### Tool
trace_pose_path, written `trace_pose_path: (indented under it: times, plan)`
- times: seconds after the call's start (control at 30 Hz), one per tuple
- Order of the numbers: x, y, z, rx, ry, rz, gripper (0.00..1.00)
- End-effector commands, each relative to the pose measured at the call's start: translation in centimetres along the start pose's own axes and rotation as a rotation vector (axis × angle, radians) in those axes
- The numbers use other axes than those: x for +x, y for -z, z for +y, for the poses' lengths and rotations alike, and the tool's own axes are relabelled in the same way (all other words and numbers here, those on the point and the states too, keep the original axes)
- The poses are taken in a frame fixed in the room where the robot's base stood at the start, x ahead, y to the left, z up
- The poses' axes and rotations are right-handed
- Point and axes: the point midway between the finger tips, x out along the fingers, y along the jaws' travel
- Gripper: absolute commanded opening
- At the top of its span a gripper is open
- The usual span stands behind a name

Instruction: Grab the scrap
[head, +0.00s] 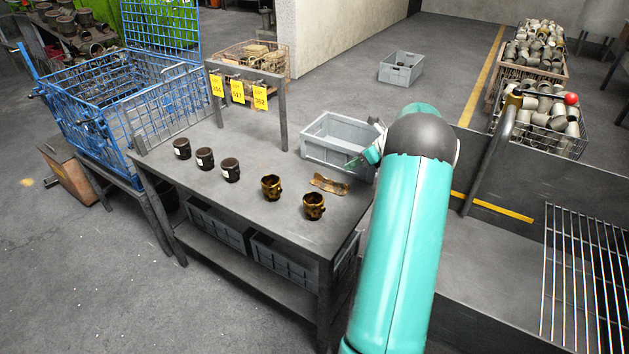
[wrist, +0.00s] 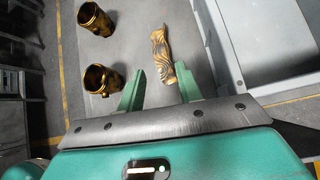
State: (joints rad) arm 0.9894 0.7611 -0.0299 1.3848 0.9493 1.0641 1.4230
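The scrap (head: 329,184) is a flat, irregular brown-gold piece lying on the grey table, between the gold cups and the grey bin. In the wrist view the scrap (wrist: 161,55) lies ahead of my gripper (wrist: 160,88), its near end close to the right fingertip. My gripper is open, with its two green fingers apart and nothing between them. Whether the fingers touch the scrap cannot be told. In the head view my gripper (head: 366,162) is partly hidden behind my arm, near the bin.
Two gold cups (head: 271,187) (head: 314,206) and several dark cups (head: 204,158) stand in a row on the table (head: 258,224). A grey bin (head: 338,139) sits at the table's back right. A rack with yellow tags (head: 238,92) stands behind the dark cups.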

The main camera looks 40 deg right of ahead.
Motion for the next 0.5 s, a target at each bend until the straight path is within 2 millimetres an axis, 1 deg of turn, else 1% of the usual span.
trace_pose_path:
  times: [0.13,0.27,0.37,0.5]
  plan:
    - [1.4,0.0,-1.6,0.031,-0.01,-0.006,0.35]
    - [2.1,-0.3,-1.1,0.03,-0.009,-0.008,0.35]
    - [3.7,-0.1,-1.3,0.032,-0.011,-0.008,0.35]
    - [6.6,-0.1,-1.1,0.034,-0.009,-0.007,0.35]
